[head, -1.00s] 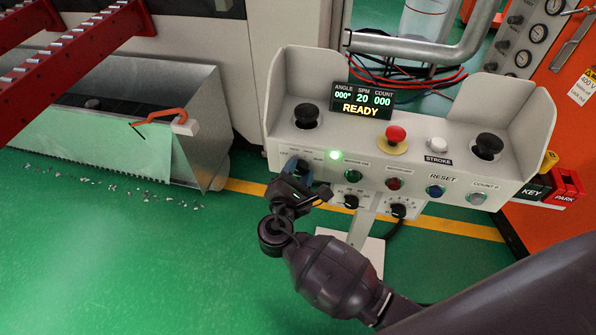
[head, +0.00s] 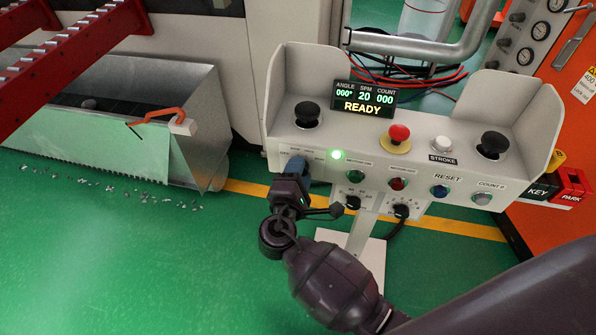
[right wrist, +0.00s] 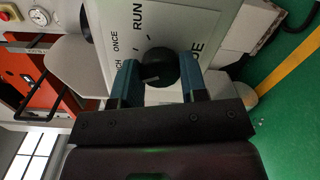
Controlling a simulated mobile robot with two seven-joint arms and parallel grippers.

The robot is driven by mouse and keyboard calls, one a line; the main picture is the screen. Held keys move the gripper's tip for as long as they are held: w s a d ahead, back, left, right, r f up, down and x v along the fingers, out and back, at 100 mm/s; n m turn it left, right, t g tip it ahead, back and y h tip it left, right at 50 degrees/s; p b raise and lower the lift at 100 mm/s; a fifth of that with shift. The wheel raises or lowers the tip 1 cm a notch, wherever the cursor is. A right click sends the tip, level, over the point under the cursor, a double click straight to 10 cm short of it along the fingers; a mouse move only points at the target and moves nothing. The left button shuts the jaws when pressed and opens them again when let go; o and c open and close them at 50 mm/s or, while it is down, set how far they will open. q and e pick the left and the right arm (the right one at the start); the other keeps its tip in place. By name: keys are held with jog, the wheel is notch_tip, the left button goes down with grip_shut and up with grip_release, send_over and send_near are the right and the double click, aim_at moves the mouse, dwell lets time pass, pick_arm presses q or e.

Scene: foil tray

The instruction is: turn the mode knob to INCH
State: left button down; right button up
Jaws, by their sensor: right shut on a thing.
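The mode knob (right wrist: 158,68) is black and round with a short white mark, which points toward the left of the right wrist view, near the partly hidden label ending in CH. RUN and ONCE are printed above it; another label is partly covered by a finger. My right gripper (right wrist: 157,82) is shut on the knob, its teal fingers on either side. In the head view my right gripper (head: 294,172) is at the left end of the control panel's front (head: 400,172), hiding the knob. My left gripper is not in view.
The panel carries a READY display (head: 362,107), a red mushroom button (head: 399,133), black palm buttons (head: 307,114) and a green-lit lamp (head: 336,155). Smaller black knobs (head: 353,202) sit close right of my gripper.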

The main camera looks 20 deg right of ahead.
jog(key=shift+f+m, duration=0.1)
jog(key=shift+m, duration=0.4)
jog(key=o, duration=0.9)
jog(key=shift+s, duration=0.1)
jog(key=shift+v, duration=5.35)
